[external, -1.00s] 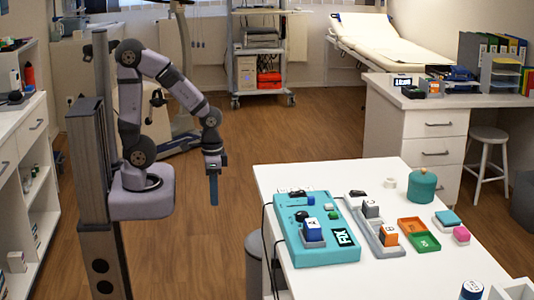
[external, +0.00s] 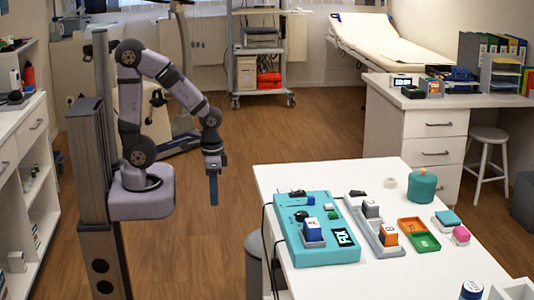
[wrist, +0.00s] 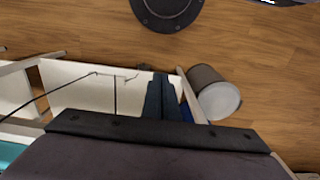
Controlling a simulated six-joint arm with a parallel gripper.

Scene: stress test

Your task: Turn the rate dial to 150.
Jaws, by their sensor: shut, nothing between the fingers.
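A teal panel (external: 291,250) lies on the white table at the right in the external view. It carries a round black knob (external: 301,215), which looks like the rate dial, a blue block-like part (external: 311,229), a small green part (external: 332,215) and a dark display with white marks (external: 344,237). The dial's scale and setting are too small to read. My gripper (external: 214,202) hangs pointing down over the floor, left of the table and apart from the panel. Its fingers (wrist: 163,98) are shut and empty in the wrist view. A teal corner of the panel (wrist: 10,155) shows there at the lower left.
Beside the panel stand a grey tray (external: 371,232) with blocks, orange (external: 411,225) and green (external: 424,242) trays, and a teal pot (external: 422,185). A grey bin (wrist: 215,95) stands on the floor by the table. Cables hang at the table's left edge.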

